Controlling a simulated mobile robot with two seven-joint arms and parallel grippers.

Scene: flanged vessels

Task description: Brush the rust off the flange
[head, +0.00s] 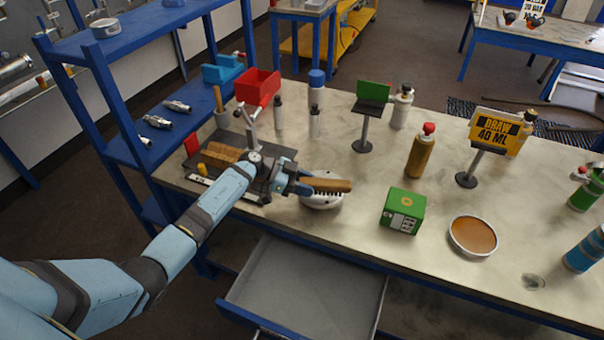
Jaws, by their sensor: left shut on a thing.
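My left gripper (297,184) is shut on a brush (330,185) with a wooden back and dark bristles pointing down. The brush is held level over a pale round piece (322,204) on the bench, which looks like the flange. The brush hides much of its top, so I cannot tell whether the bristles touch it or how much rust is there. My right gripper is not in view.
A green box (403,211) and a round dish with brown contents (473,237) stand to the right. An amber bottle with a red cap (421,152) is behind. A dark tray (215,165) lies at left. An open drawer (305,285) juts out in front.

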